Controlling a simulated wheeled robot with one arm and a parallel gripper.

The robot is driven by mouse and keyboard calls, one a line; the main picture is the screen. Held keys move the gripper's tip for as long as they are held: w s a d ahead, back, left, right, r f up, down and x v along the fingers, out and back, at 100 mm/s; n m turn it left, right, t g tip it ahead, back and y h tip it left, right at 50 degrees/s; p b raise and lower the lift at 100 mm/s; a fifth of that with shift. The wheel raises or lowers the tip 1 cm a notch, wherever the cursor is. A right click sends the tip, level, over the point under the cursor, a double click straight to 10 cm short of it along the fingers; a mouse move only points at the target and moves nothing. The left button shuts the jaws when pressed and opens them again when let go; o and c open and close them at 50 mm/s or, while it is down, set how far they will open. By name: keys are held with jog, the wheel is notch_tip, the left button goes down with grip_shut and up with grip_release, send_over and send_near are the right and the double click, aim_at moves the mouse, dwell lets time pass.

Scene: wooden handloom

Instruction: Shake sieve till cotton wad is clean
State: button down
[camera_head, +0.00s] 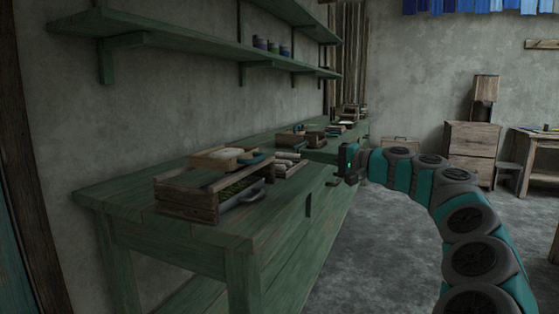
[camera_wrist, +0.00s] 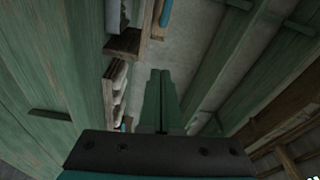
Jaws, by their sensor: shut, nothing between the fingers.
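A shallow pale wooden frame (camera_head: 205,163), possibly the sieve, rests on top of a wooden box (camera_head: 187,199) on the green bench. A whitish wad (camera_head: 227,154), which looks like the cotton, lies in the frame beside a small blue item. I cannot tell how clean the wad is. My gripper (camera_head: 347,163) is raised by the bench's right edge, well apart from the frame and holding nothing. In the wrist view, the two green fingers (camera_wrist: 160,78) are shut together.
The green bench (camera_head: 131,195) runs along the wall, with white rolls (camera_head: 287,163) and more wooden trays (camera_head: 300,138) farther back. Green shelves (camera_head: 180,37) hang above it. A wooden cabinet (camera_head: 470,150) stands at the back right. The grey floor right of the bench is open.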

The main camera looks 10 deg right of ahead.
aim_at(261, 158)
jog(key=x, duration=1)
jog(key=shift+s+a+f, duration=0.1)
jog(key=shift+s+a, duration=0.3)
jog(key=shift+s, duration=0.45)
jog(key=shift+s+a+f, duration=0.1)
jog(key=shift+s+a, duration=0.25)
jog(key=shift+s, duration=0.55)
jog(key=shift+s, duration=0.1)
jog(key=s+a+b, duration=0.2)
jog(key=s+a, duration=0.1)
jog(key=shift+s, duration=0.35)
jog(key=shift+s+a, duration=0.15)
jog(key=shift+s, duration=0.2)
jog(key=shift+w+r, duration=0.1)
